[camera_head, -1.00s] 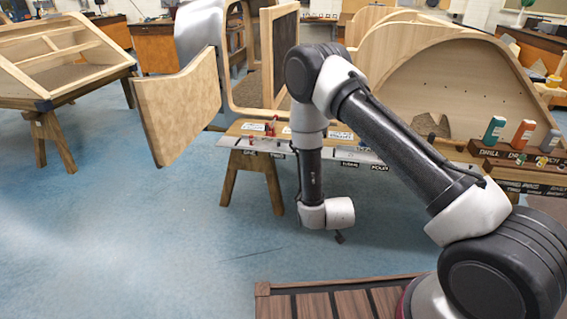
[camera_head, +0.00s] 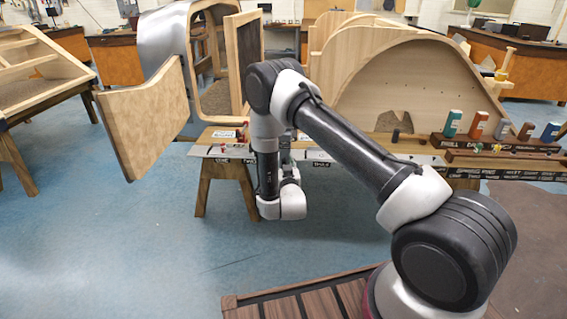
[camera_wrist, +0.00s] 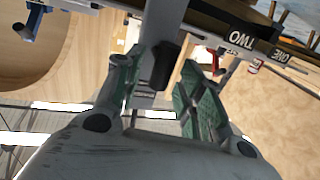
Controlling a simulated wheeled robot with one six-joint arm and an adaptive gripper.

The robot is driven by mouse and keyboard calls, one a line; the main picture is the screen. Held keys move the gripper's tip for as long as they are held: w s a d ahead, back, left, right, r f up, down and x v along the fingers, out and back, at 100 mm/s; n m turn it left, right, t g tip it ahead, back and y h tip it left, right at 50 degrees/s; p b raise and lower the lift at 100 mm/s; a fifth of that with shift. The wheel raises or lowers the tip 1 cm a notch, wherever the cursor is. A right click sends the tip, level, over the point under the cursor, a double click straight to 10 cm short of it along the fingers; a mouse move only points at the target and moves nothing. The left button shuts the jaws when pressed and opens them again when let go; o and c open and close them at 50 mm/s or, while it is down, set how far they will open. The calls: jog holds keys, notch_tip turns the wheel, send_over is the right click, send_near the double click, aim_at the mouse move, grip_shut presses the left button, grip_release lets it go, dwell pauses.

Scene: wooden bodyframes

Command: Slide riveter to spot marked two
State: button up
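My gripper (camera_wrist: 162,62) is open in the wrist view, with its green-padded fingers apart. A dark block on a grey bar (camera_wrist: 165,20) shows between or beyond the fingers; I cannot tell if they touch it. The label TWO (camera_wrist: 236,38) is above right of the fingers, with ONE (camera_wrist: 280,55) farther right. A small red tool (camera_head: 241,132) stands on the bench near the left end in the head view. I cannot tell for sure which thing is the riveter. In the head view my arm hides much of the gripper and the bench behind it.
Wooden blocks hold coloured bottles, such as a teal one (camera_head: 453,124), at right. A curved wooden panel (camera_head: 155,115) juts out at left. A wooden frame (camera_head: 400,85) stands behind. Blue floor (camera_head: 130,240) is clear in front.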

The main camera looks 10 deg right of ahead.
jog(key=shift+w+d, duration=0.1)
jog(key=shift+w, duration=0.2)
grip_shut()
jog(key=w+a, duration=0.2)
jog(key=a, duration=0.5)
jog(key=w+a, duration=0.2)
jog(key=a, duration=0.5)
jog(key=shift+w+a, duration=0.2)
jog(key=shift+w, duration=0.1)
grip_release()
